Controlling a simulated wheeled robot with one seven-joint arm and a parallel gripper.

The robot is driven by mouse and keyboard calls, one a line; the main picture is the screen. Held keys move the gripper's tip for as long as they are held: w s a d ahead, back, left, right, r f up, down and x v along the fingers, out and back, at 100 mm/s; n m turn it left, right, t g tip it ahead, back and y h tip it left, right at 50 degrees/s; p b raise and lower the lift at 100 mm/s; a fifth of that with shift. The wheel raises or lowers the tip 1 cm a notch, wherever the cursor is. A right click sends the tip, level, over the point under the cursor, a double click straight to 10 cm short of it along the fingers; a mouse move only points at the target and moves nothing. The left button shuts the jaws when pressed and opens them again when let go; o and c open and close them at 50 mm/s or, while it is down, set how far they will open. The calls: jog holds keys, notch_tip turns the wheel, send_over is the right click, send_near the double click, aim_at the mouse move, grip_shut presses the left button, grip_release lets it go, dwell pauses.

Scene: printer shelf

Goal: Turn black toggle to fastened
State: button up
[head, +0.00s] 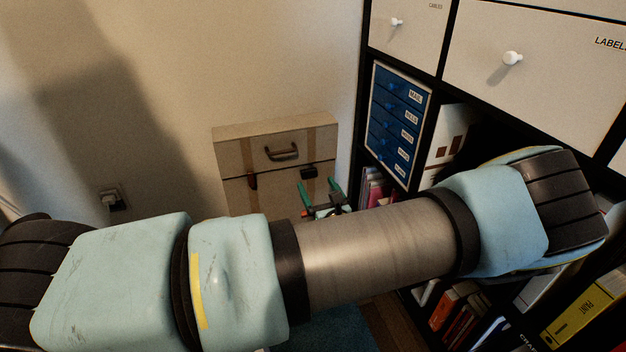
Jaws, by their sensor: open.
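A beige case (228,142) stands against the wall with a dark handle (283,153) on its front. The black toggle (309,172) sits on the case front, right of and below the handle, near the seam. It is too small to tell whether it is fastened. My gripper (319,184) shows two green fingers, spread apart and empty, just below and around the right of the black toggle in the picture. I cannot tell whether a finger touches it. My arm hides the lower part of the case.
A black shelf unit (447,40) with a blue drawer block (398,122), books and white-knobbed drawers stands close on the right. A wall socket (112,197) is at left.

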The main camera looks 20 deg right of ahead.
aim_at(309, 173)
jog(key=shift+w+d+b, duration=0.15)
jog(key=shift+w, duration=1.15)
jog(key=shift+w+d+b, duration=0.1)
jog(key=shift+w+b, duration=0.05)
jog(key=shift+w, duration=1.1)
jog(key=c, duration=1.4)
